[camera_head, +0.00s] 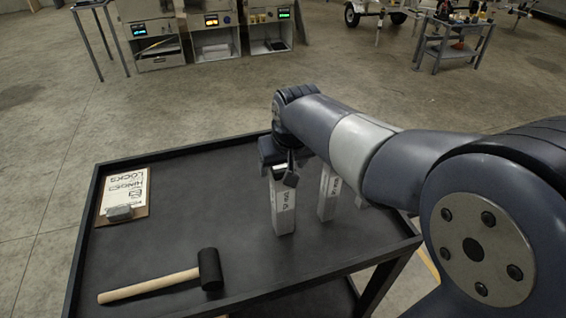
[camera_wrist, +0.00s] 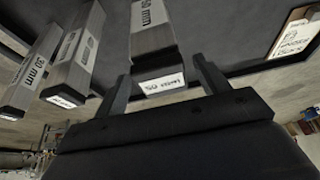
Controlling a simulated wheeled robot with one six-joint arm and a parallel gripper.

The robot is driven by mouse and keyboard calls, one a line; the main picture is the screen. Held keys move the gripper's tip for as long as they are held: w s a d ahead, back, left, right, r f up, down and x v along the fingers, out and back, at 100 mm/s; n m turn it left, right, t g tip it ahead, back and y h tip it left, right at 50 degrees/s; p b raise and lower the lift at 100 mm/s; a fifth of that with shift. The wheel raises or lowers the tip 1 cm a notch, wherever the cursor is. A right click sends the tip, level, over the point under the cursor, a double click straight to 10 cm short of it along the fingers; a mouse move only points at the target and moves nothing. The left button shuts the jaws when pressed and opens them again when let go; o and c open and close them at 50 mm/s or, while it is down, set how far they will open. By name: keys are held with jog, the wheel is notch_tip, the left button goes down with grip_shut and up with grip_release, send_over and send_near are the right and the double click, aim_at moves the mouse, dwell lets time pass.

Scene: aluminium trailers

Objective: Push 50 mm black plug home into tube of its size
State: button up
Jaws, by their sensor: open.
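The tube marked 50 mm (camera_head: 283,210) stands upright on the black-topped table. In the wrist view the same tube (camera_wrist: 151,22) is grey and square, with a dark end and a white 50 mm label (camera_wrist: 164,85) at that end. The dark end may be the black plug, but I cannot tell how deep it sits. My gripper (camera_head: 281,173) is right over the tube's top, pointing down. In the wrist view my gripper (camera_wrist: 164,83) is open, one finger on each side of the labelled end, with gaps visible. In the head view my gripper hides the tube's top.
A second tube (camera_head: 327,195) stands just right, with another partly behind my arm. The wrist view shows a middle tube (camera_wrist: 80,55) and a 30 mm tube (camera_wrist: 32,72). A mallet (camera_head: 165,281) and a clipboard (camera_head: 130,190) lie left. The table's middle left is clear.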

jog(key=v, duration=1.1)
jog(key=shift+f, duration=0.15)
jog(key=x, duration=1)
jog(key=shift+w+f, duration=0.25)
jog(key=shift+f, duration=0.05)
notch_tip(320, 180, up, 2)
jog(key=shift+a+r+p, duration=0.1)
jog(key=shift+r+p, duration=0.15)
jog(key=shift+p, duration=0.7)
jog(key=shift+r, duration=0.45)
